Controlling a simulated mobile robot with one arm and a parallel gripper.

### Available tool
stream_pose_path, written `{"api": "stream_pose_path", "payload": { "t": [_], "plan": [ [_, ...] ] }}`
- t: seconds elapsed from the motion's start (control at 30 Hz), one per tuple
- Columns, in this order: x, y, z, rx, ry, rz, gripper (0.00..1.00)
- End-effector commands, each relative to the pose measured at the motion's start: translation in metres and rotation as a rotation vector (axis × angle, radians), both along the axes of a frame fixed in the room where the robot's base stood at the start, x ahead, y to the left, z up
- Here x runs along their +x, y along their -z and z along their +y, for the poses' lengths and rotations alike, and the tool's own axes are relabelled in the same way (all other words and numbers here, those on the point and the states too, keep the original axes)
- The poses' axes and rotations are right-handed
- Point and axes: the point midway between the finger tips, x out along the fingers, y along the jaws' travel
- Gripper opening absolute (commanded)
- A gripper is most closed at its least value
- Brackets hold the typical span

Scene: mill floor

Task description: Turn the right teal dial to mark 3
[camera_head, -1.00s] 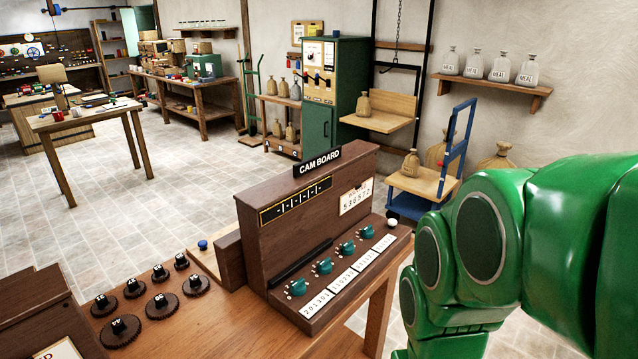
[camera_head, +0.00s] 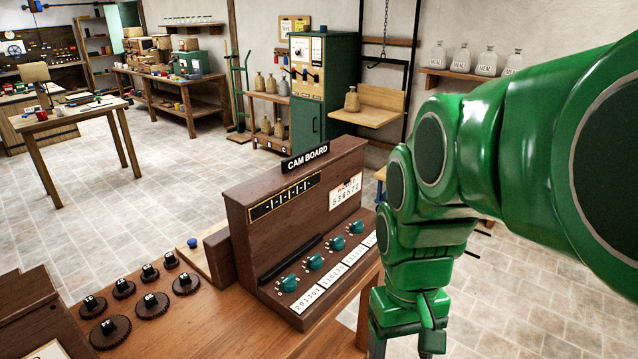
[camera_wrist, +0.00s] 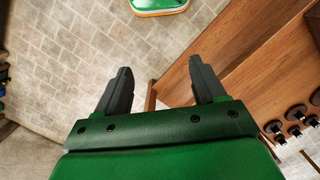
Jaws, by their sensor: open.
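The cam board (camera_head: 290,205) is a dark wood console on the bench, with a row of teal dials on its sloped front. The right teal dial (camera_head: 356,227) is at the row's far end, close left of my arm. Its mark setting is too small to read. My gripper (camera_wrist: 159,66) is open and empty in the wrist view, over the floor beside a wooden edge. In the head view it hangs low, right of the console and apart from the dials, its fingers mostly hidden or cut off.
Black-knobbed cams (camera_head: 151,304) lie on the bench left of the console. A blue knob (camera_head: 192,243) stands behind them. White number cards (camera_head: 334,276) line the console's front edge. A green cabinet (camera_head: 325,85) stands behind. Open tiled floor lies beyond the bench.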

Motion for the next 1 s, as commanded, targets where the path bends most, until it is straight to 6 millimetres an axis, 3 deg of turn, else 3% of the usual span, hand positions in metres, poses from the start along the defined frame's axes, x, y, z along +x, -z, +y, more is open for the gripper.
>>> {"api": "stream_pose_path", "payload": {
  "t": [0.53, 1.0],
  "plan": [
    [0.137, -0.028, -0.003, 0.027, -0.155, -0.033, 0.7],
    [0.251, -0.029, -0.009, 0.046, -0.283, -0.06, 0.7]
  ]
}}
